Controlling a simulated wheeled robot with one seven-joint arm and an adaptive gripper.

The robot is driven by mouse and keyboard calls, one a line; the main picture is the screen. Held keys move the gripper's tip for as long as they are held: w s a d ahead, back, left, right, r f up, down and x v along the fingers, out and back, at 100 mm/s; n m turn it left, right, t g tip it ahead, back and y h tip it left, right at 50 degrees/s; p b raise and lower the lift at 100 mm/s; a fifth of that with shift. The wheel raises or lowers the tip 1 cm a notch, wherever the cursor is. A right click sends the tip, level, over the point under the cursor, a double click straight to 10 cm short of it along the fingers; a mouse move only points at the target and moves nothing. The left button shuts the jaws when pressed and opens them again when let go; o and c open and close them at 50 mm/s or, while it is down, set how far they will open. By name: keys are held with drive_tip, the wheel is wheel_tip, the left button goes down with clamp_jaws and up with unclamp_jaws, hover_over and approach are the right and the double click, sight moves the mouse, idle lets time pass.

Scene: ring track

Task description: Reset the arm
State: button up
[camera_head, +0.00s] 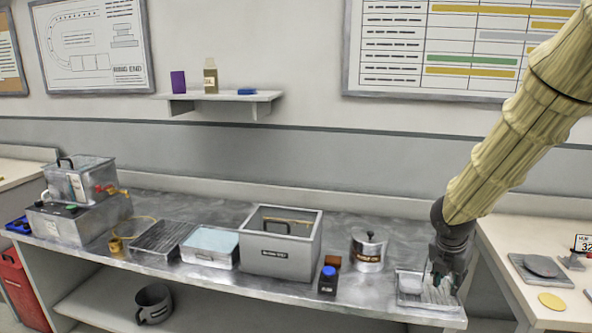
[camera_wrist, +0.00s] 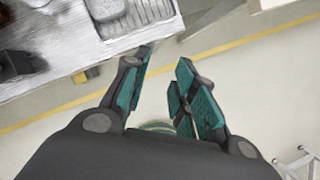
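My arm comes in from the right of the head view in a pale yellow ribbed sleeve. My gripper (camera_head: 447,277) points down at the right end of the metal bench, in front of part of a small tray (camera_head: 410,299). In the wrist view my gripper (camera_wrist: 165,62) has two dark fingers with teal pads standing apart. Nothing is between them but pale floor. The tray (camera_wrist: 120,38) shows beyond the left fingertip in that view, apart from the fingers.
On the bench (camera_head: 340,296) stand a grey bin (camera_head: 262,262), a metal pot (camera_head: 368,252), a dark bottle (camera_head: 327,283), a lidded tray (camera_head: 208,247) and a boxy machine (camera_head: 70,220). A pale table (camera_head: 520,290) stands at right. A shelf (camera_head: 222,97) hangs above.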

drive_tip(key=s+a+f+m+g+y+p, duration=0.1)
drive_tip(key=s+a+f+m, duration=0.35)
drive_tip(key=f, duration=0.45)
drive_tip(key=s+a+f+m+y, duration=0.25)
drive_tip(key=s+f+m, duration=0.2)
drive_tip(key=f, duration=0.35)
drive_tip(key=s+a+f+m+g+y+p, duration=0.1)
drive_tip(key=s+a+f+m, duration=0.2)
drive_tip(key=s+a+f, duration=0.45)
drive_tip(key=s+f+m+p, duration=0.1)
drive_tip(key=s+f+m, duration=0.5)
drive_tip(key=s, duration=0.4)
drive_tip(key=s+f+m+g, duration=0.1)
drive_tip(key=s+f+m, duration=0.6)
drive_tip(key=s, duration=0.3)
drive_tip(key=shift+s+f+m+h+p, duration=0.15)
drive_tip(key=shift+s+m+h+p, duration=0.15)
drive_tip(key=shift+m+h+p, duration=0.25)
drive_tip(key=shift+d, duration=0.1)
